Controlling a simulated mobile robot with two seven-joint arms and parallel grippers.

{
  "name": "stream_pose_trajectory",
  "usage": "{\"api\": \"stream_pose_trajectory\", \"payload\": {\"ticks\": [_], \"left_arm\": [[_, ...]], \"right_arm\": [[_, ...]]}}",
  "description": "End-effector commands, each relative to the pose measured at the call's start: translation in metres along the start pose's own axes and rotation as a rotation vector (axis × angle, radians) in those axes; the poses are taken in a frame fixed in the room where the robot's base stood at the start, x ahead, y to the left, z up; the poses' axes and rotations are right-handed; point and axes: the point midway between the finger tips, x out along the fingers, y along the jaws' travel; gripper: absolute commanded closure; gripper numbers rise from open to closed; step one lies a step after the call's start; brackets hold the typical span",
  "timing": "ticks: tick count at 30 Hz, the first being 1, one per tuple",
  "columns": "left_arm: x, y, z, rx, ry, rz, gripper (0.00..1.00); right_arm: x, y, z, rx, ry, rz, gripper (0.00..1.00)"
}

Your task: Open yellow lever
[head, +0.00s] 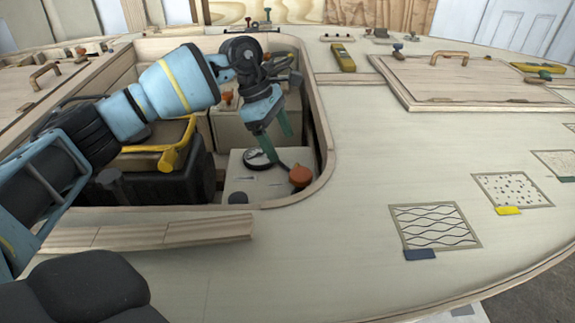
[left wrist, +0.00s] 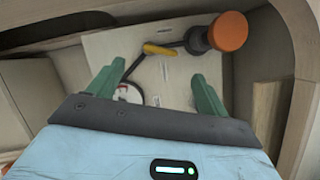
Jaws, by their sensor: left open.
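A small yellow lever (left wrist: 160,50) shows in the left wrist view, lying roughly crosswise on the white panel (left wrist: 165,85) in the hull well, just beyond my fingertips. My left gripper (head: 276,140) is open and points down into the well above the white box (head: 240,185). Its two green fingers also show in the left wrist view (left wrist: 158,72), spread apart with nothing between them. The fingers look short of the lever, not touching it. In the head view I cannot make out this lever; the gripper is in front. My right gripper is not in view.
An orange knob (head: 300,175) on a dark stem stands beside the lever. A round gauge (left wrist: 128,93) lies near the left finger. A black case with a yellow handle (head: 176,148) stands left in the well. The wooden rim (head: 325,150) closes in on the right.

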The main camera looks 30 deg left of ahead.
Motion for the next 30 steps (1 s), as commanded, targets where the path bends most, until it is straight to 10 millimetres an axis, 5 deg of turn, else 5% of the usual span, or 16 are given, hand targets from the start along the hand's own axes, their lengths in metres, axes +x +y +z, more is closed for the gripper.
{"api": "stream_pose_trajectory", "payload": {"ticks": [15, 27, 30], "left_arm": [[0.069, -0.001, -0.001, -0.003, 0.002, -0.003, 0.22], [0.075, -0.001, -0.001, -0.003, 0.002, -0.001, 0.22], [0.075, -0.001, -0.001, -0.003, 0.002, -0.001, 0.35]], "right_arm": [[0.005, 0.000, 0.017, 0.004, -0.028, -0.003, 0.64], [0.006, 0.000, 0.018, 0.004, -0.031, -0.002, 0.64], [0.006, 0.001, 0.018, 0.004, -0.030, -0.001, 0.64]]}}
